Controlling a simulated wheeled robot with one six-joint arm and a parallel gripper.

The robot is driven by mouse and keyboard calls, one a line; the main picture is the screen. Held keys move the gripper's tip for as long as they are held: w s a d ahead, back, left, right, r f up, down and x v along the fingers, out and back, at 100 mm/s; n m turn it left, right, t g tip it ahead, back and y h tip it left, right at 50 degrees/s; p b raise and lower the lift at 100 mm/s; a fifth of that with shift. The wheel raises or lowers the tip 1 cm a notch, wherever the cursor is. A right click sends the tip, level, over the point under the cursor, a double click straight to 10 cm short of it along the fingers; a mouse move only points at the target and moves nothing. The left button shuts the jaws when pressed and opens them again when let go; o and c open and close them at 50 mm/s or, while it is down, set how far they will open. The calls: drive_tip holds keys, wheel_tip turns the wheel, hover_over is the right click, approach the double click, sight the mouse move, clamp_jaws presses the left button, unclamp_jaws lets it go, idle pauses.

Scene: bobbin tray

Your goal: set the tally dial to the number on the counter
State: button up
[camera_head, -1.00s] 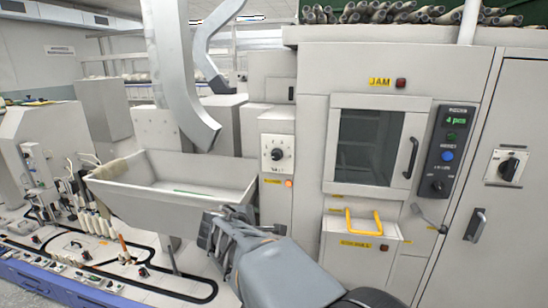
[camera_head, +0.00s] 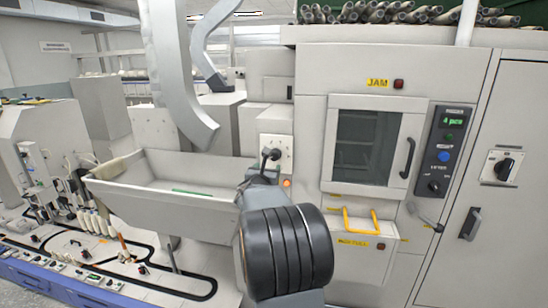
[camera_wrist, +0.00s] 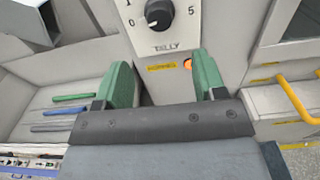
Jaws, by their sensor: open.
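The tally dial is a black knob (camera_wrist: 158,14) on a pale plate marked "TALLY" (camera_wrist: 165,47), at the top of the wrist view. The numbers 1, 0 and 5 show around it; its upper part is cut off. Its white mark seems to point lower left, near 0. In the head view my arm partly covers the dial plate (camera_head: 287,143). The counter display (camera_head: 454,121), green on a dark panel, appears to read "4 pcs". My gripper (camera_wrist: 162,76) is open and empty, its two green fingers below the dial and apart from it.
An orange lamp (camera_wrist: 188,64) glows under the dial. A pale trough (camera_head: 165,213) left of it holds several coloured rods (camera_wrist: 70,98). A yellow handle (camera_head: 362,221) sticks out at the right, below the windowed door (camera_head: 366,147).

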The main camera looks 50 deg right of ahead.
sight(274, 158)
drive_tip(key=p+x, duration=0.3)
drive_tip(key=x, duration=0.8)
drive_tip(key=c, duration=0.9)
drive_tip(key=shift+f, duration=0.1)
